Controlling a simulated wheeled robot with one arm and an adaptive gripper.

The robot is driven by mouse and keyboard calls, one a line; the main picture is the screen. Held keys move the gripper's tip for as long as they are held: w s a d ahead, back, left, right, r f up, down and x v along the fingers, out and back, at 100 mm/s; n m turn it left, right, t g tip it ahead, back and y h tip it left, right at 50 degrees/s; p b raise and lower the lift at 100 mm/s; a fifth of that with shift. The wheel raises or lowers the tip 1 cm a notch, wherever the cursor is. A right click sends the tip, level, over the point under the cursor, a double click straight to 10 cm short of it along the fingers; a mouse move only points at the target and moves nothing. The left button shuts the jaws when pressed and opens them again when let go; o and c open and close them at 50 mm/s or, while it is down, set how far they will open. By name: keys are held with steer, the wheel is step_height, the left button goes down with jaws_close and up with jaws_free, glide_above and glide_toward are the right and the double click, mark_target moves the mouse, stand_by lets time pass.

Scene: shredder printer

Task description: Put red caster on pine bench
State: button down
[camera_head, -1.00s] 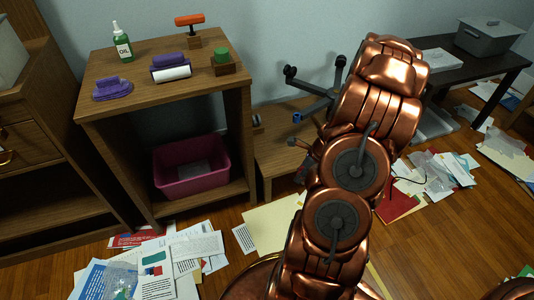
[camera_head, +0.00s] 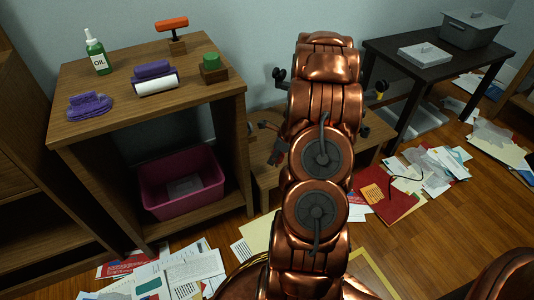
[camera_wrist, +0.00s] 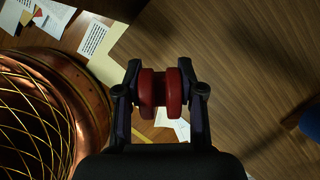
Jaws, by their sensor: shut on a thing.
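A red caster (camera_wrist: 147,92) with twin wheels is between the black fingers of my gripper (camera_wrist: 161,88) in the wrist view. The fingers are shut on it from both sides. The pine bench (camera_head: 376,129) is the low wooden bench behind my arm in the head view; my arm hides its middle. Its brown wooden top (camera_wrist: 245,65) fills the right of the wrist view, below the caster. I cannot tell the gap between them. In the head view my gripper is mostly hidden by my arm, and the red caster cannot be made out clearly.
A wooden stand (camera_head: 128,55) at left holds an oil bottle (camera_head: 96,52), with a magenta bin (camera_head: 181,186) below. A dark table (camera_head: 436,60) stands at right. A black caster (camera_head: 279,74) and a yellow caster (camera_head: 381,88) show beside my arm. Papers (camera_head: 435,170) litter the floor.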

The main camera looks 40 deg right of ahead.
steer(key=w, duration=0.2)
steer(key=w+d+b, duration=0.1)
steer(key=w, duration=0.1)
steer(key=w+d, duration=0.1)
steer(key=w, duration=0.1)
steer(key=shift+d+f, duration=0.2)
steer(key=shift+f, duration=0.2)
step_height(320, 180, down, 3)
steer(key=shift+f+b, duration=0.2)
steer(key=shift+b, duration=1.05)
steer(key=c, duration=0.7)
jaws_free()
steer(key=shift+f, duration=0.1)
steer(key=p+v, duration=0.5)
steer(key=v, duration=0.7)
steer(key=shift+d, duration=0.1)
